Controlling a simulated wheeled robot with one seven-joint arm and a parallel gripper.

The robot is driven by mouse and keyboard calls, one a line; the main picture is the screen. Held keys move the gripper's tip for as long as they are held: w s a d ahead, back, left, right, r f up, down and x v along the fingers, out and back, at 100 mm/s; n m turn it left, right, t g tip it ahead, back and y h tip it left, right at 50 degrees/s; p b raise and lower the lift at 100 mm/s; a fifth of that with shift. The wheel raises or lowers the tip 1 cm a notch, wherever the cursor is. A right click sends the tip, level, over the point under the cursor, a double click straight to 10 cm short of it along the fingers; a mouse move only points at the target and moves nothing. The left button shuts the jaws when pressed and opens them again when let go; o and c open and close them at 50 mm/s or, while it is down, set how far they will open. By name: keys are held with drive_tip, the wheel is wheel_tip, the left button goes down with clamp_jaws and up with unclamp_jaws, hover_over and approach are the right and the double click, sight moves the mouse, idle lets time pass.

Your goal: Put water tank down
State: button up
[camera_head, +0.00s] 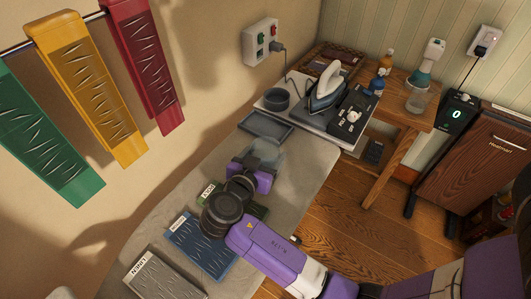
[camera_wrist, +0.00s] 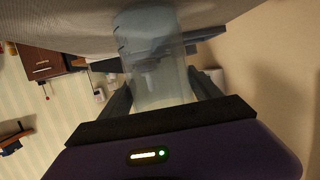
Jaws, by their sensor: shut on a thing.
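The water tank (camera_head: 266,155) is a translucent, pale blue container. My gripper (camera_head: 254,168) is shut on it, above or at the grey ironing board (camera_head: 312,160); I cannot tell whether the tank touches the surface. In the wrist view the tank (camera_wrist: 150,45) shows large between the two dark fingers of my gripper (camera_wrist: 163,88), with the grey board surface close by it. A flat dark blue-grey tray (camera_head: 266,126) lies just beyond the tank in the head view. My wrist and fingers partly hide the tank.
An iron (camera_head: 326,90) stands on a base at the board's far end, beside a dark bowl (camera_head: 277,99) and a black box (camera_head: 352,114). Labelled fabric swatches, including a blue one (camera_head: 195,247), lie on the near part. A wooden table (camera_head: 407,105) holds bottles. The board's right side is clear.

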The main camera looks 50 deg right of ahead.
drive_tip(key=shift+f, duration=0.2)
drive_tip(key=o, duration=1.4)
drive_tip(key=shift+r, duration=0.1)
drive_tip(key=shift+o, duration=0.2)
drive_tip(key=shift+r, duration=0.15)
drive_tip(key=shift+a, duration=0.2)
drive_tip(key=b+v, duration=0.2)
drive_tip(key=v, duration=0.9)
drive_tip(key=shift+a, duration=0.3)
drive_tip(key=shift+s+r, duration=0.1)
